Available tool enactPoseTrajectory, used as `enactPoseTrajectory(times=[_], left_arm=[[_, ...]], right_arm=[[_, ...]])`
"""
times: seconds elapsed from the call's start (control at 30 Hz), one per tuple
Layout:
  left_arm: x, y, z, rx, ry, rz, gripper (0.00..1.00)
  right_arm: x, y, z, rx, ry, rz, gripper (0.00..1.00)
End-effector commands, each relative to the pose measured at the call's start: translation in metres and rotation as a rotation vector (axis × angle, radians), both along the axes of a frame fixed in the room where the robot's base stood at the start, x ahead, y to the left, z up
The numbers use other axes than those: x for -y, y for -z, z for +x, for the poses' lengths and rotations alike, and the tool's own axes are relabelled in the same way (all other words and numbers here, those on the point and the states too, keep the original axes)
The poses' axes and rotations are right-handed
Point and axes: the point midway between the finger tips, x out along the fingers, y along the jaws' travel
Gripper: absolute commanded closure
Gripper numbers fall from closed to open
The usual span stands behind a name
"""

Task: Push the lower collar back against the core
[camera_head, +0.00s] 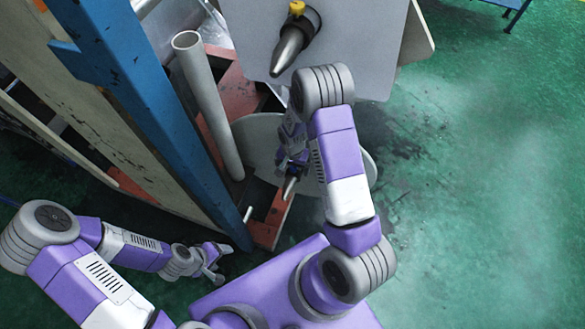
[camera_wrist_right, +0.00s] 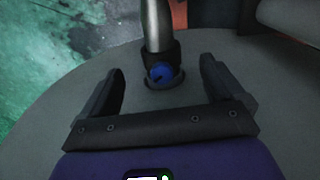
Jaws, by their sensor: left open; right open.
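The lower collar (camera_wrist_right: 161,62) is a dark ring with a blue knob (camera_wrist_right: 162,72) on a metal shaft (camera_wrist_right: 157,28) in the right wrist view. Behind it is a broad grey round face (camera_wrist_right: 75,110); a dark rim shows around the shaft there. I cannot tell which part is the core, or whether the collar touches it. My right gripper (camera_wrist_right: 163,65) is open, one finger on each side of the collar, with visible space at both. My left gripper (camera_head: 215,264) is open and empty, low and left.
An upper pale panel (camera_head: 345,40) carries another shaft (camera_head: 287,50) with a yellow knob (camera_head: 297,8). A blue post (camera_head: 140,100) and a grey tube (camera_head: 207,105) stand between my arms. Green floor (camera_head: 480,200) is clear at the right.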

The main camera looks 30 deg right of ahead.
Motion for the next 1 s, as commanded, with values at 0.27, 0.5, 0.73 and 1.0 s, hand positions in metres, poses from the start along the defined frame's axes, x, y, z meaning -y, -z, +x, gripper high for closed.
enactPoseTrajectory(times=[0.27,0.5,0.73,1.0], left_arm=[[0.000,0.018,0.000,0.001,0.000,0.000,0.32],[0.000,0.028,0.000,0.001,0.000,0.000,0.32],[0.000,0.028,0.000,0.001,0.000,0.000,0.32],[0.000,0.028,0.000,0.000,0.000,0.000,0.32]], right_arm=[[0.000,0.044,-0.001,-0.004,0.000,0.001,0.05],[-0.001,0.069,-0.001,-0.002,-0.001,0.001,0.05],[-0.001,0.072,0.000,-0.001,-0.001,0.001,0.05],[-0.001,0.071,0.000,-0.001,-0.001,0.001,0.28]])
